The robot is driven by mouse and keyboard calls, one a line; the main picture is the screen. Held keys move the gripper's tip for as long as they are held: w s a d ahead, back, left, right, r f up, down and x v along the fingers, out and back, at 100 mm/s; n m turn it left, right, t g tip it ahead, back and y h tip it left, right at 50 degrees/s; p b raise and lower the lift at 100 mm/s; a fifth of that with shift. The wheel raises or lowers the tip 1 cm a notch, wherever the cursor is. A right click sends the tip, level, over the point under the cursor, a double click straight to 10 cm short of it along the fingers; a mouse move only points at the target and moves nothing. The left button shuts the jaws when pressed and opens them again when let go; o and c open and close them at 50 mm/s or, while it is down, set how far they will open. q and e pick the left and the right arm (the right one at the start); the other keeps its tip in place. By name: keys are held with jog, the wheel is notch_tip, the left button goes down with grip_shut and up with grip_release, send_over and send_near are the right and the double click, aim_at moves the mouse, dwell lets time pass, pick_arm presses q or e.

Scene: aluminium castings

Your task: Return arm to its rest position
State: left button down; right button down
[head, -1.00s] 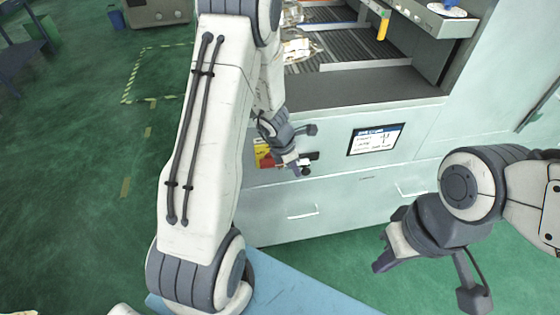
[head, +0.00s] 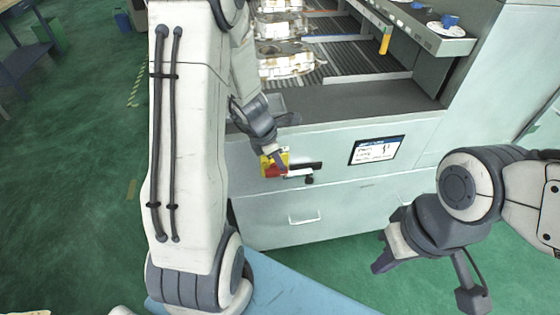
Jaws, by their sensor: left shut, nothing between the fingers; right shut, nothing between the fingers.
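My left arm (head: 190,150) comes down the left of the head view, its white upper link large in front. My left gripper (head: 284,140) is shut and empty, in front of the light green machine (head: 285,195), near a red and yellow switch plate (head: 268,166). I cannot tell whether it touches the machine. My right gripper (head: 428,272) is shut and empty at the lower right, over the green floor, apart from the machine front.
Several metal castings (head: 283,66) lie on the slatted conveyor (head: 352,62) in the machine's opening. A small screen (head: 377,150) and a black handle (head: 308,168) are on its front. A shelf (head: 420,38) holds blue cups (head: 449,20). Green floor (head: 75,180) is open at left.

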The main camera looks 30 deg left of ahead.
pick_arm(q)
jog(key=s+d+r+m+g+h, duration=0.1)
jog(key=s+d+r+m, duration=0.25)
jog(key=d+m, duration=0.45)
jog(key=s+d+r+m+g, duration=0.1)
jog(key=s+d+r+m, duration=0.2)
jog(key=d+r+m, duration=0.35)
jog(key=s+d+r+m+y, duration=0.1)
jog(key=s+d+r+m, duration=0.1)
jog(key=s+m, duration=0.5)
jog(key=s+d+r+m+y, duration=0.1)
jog(key=s+d+r+m, duration=0.1)
jog(key=s+m, duration=0.6)
jog(key=d+m, duration=0.1)
jog(key=m, duration=0.4)
jog(key=shift+d+g, duration=0.25)
jog(key=shift+g, duration=0.05)
jog(key=shift+r, duration=0.1)
